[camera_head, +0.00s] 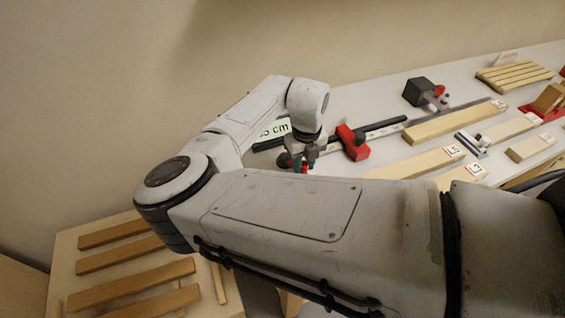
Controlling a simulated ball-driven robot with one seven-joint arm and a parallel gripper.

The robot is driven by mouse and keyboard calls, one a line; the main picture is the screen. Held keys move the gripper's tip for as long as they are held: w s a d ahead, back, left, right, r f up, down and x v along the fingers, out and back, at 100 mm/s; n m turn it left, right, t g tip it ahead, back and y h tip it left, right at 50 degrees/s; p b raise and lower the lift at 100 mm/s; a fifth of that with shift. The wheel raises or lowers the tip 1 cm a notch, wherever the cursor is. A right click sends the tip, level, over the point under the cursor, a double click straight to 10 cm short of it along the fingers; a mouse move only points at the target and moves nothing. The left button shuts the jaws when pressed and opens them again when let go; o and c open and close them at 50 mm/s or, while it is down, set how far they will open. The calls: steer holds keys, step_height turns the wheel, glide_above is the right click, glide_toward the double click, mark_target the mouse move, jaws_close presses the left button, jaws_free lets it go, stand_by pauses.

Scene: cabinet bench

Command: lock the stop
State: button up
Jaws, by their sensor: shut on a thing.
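My gripper (304,165) is at the bench's left part, pointing down at the near end of a dark rail (380,129). Its fingers are shut on a small red part (304,169), of which only a bit shows between the fingertips. I cannot tell whether this part belongs to the stop. A red block with a dark piece (353,143) sits on the rail, just right of my gripper and apart from it.
Wooden strips (455,124) with number tags lie to the right on the bench (385,98). A lower wooden surface (66,255) with several strips is at left. My arm hides the bench's near edge.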

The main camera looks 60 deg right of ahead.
steer(key=shift+s+d, duration=0.15)
steer(key=shift+d, duration=0.85)
stand_by(0.3)
steer(key=o, duration=0.7)
step_height(320, 180, up, 9)
steer(key=p, duration=0.6)
stand_by(0.7)
